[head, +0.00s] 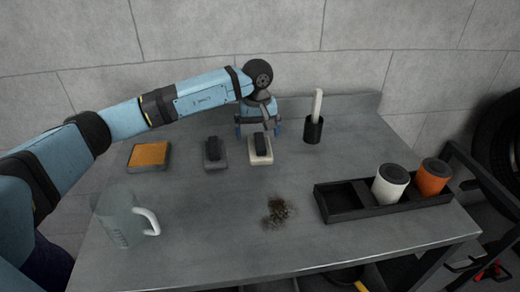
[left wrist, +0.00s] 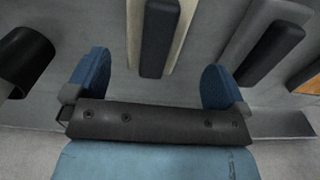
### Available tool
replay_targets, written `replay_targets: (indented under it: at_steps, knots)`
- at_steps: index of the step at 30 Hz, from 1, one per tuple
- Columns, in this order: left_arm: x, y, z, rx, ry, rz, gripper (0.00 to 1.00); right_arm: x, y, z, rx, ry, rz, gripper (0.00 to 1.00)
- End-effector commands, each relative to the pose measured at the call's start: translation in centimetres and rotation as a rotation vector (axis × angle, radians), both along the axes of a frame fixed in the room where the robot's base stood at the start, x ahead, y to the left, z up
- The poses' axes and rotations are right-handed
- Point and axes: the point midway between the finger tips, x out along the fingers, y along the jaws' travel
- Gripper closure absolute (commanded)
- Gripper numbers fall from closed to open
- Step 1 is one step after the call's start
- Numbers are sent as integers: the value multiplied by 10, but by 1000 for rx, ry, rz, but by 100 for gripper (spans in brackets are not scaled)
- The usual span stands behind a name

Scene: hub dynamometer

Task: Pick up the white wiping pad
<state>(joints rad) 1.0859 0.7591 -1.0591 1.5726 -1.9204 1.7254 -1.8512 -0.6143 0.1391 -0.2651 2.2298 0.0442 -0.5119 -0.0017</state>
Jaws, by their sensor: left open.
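The white wiping pad (head: 261,160), a pale block with a black handle on top, lies on the grey table. My left gripper (head: 258,131) is open and empty, pointing down at the far end of the pad, its two blue fingertips to either side. In the left wrist view the pad (left wrist: 134,40) lies between the lines of the two fingers (left wrist: 156,84), a little beyond the fingertips. I see no contact with the handle. My right gripper is not in view.
A grey pad (head: 216,160) with a black handle lies just left of the white one, and an orange-topped pad (head: 148,154) farther left. A black cup (head: 313,130) stands right. A dark debris patch (head: 277,211), a pitcher (head: 120,218) and a black tray (head: 345,213) with canisters are nearer.

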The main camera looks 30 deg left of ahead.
Motion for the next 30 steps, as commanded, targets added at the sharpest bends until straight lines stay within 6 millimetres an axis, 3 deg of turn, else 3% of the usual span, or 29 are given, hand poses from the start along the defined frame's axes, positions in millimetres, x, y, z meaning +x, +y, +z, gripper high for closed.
replay_targets:
  at_steps: [10, 18, 25, 30]
  knots:
    - [2, -5, -46, -1, 2, 1, 0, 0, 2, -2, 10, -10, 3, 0]
    - [3, -5, -50, 0, 0, 0, 0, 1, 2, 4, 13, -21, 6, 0]
    - [3, -5, -50, 0, 0, 0, 51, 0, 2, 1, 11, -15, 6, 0]
    - [3, -5, -50, 0, 0, 0, 54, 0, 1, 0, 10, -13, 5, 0]
